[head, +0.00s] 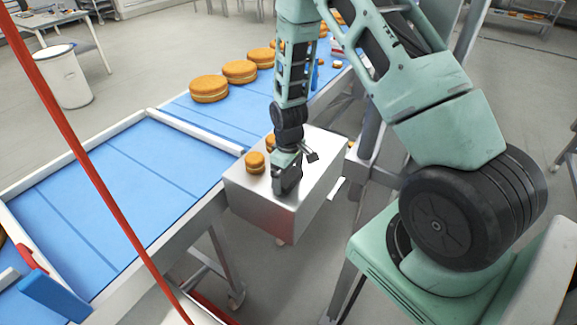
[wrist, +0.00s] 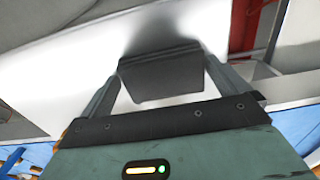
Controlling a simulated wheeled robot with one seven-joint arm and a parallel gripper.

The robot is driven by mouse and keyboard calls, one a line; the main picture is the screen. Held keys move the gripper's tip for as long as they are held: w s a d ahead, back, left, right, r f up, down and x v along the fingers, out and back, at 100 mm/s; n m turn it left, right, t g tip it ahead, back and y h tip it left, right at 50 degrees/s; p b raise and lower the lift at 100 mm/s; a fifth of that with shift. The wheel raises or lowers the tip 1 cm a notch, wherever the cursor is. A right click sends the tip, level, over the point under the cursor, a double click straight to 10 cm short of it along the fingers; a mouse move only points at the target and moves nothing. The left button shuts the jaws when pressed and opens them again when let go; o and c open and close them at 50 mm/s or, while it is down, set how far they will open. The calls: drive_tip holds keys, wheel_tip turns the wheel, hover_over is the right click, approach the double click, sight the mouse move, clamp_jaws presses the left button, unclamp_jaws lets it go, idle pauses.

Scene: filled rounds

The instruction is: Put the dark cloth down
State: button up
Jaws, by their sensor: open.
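My gripper (head: 288,182) is at the front part of the top of a brushed-metal box (head: 262,211) in the head view. In the wrist view my gripper (wrist: 162,68) is open, with one finger on each side of the dark cloth (wrist: 160,84). The cloth is a small, dark grey folded piece with layered edges along its far side. It lies between the fingers over a pale, shiny surface with a soft shadow beyond it. In the head view I cannot tell the cloth apart from my dark gripper.
Two small filled rounds (head: 255,162) stand on the box just left of my gripper. Larger filled rounds (head: 209,88) sit on the blue conveyor belt (head: 140,170) behind and left. A red pole (head: 87,165) crosses the left foreground. The near belt is clear.

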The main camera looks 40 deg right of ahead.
sight(288, 175)
wheel_tip(288, 175, up, 11)
drive_tip(key=b, duration=0.4)
drive_tip(key=s+a+r+n, duration=0.1)
drive_tip(key=s+a+r, duration=0.15)
drive_tip(key=a, duration=0.35)
drive_tip(key=s+a+r, duration=0.2)
drive_tip(key=a+r, duration=0.2)
drive_tip(key=a, duration=0.3)
drive_tip(key=s+a+r+n, duration=0.1)
drive_tip(key=s+a, duration=0.4)
drive_tip(key=s, duration=0.5)
drive_tip(key=s+a+r+n, duration=0.1)
drive_tip(key=s+a+r, duration=0.2)
drive_tip(key=s+a, duration=0.3)
drive_tip(key=s, duration=0.3)
drive_tip(key=shift+s+a+r+n+y, duration=0.15)
drive_tip(key=shift+s+a+n+y, duration=0.15)
drive_tip(key=shift+s+n, duration=0.1)
wheel_tip(288, 175, down, 7)
drive_tip(key=b, duration=0.7)
drive_tip(key=shift+w, duration=0.1)
